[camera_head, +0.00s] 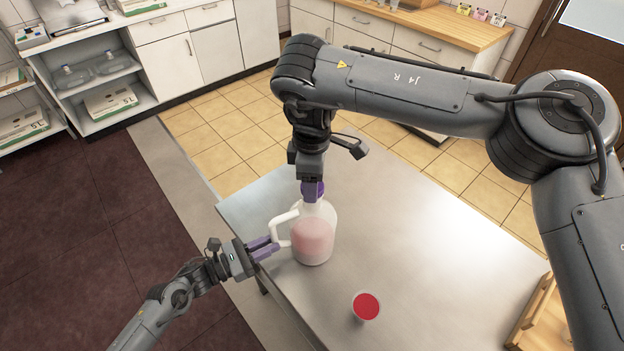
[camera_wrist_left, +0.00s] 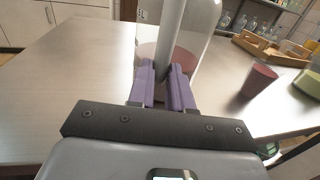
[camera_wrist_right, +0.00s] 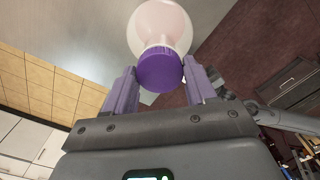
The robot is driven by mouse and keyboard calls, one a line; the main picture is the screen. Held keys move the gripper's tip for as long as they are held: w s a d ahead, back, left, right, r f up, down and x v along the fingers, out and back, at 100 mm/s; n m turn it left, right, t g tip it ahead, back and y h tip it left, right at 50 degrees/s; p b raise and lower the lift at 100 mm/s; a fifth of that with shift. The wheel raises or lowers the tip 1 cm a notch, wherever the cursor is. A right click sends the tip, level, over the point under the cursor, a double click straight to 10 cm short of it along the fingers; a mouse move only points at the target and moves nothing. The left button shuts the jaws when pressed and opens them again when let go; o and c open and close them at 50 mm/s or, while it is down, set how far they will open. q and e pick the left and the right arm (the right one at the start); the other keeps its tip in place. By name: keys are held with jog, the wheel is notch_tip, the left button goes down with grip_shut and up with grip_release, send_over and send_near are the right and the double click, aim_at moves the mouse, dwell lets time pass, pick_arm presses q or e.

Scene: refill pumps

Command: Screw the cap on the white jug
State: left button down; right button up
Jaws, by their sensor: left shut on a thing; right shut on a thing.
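The white jug (camera_head: 314,243), part filled with pink liquid, stands upright on the metal table. My left gripper (camera_head: 268,245) is shut on its handle from the left side; the left wrist view shows the handle (camera_wrist_left: 171,35) between the purple fingers (camera_wrist_left: 167,82). My right gripper (camera_head: 312,190) points down over the jug's mouth, shut on the purple cap (camera_wrist_right: 160,70). In the right wrist view the cap sits at the jug's neck between the fingers. I cannot tell how tightly it is screwed on. The head view mostly hides the cap behind the right fingers.
A red-topped cup (camera_head: 367,306) stands on the metal table (camera_head: 420,240), toward the front. A wooden tray (camera_head: 535,313) lies at the table's right edge. The left wrist view also shows a green container (camera_wrist_left: 296,55).

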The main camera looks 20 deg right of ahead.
pick_arm(q)
jog(key=shift+a+f, duration=0.1)
jog(key=shift+f, duration=0.1)
pick_arm(e)
jog(key=o, duration=1.2)
jog(key=shift+o, duration=0.2)
notch_tip(320, 180, up, 12)
pick_arm(q)
jog(key=c, duration=1)
grip_release()
jog(key=shift+r, duration=0.15)
jog(key=shift+o, duration=0.2)
jog(key=s+a, duration=0.1)
jog(key=a, duration=0.9)
jog(key=shift+s+a, duration=0.25)
jog(key=shift+s, duration=0.15)
pick_arm(e)
jog(key=shift+f, duration=0.25)
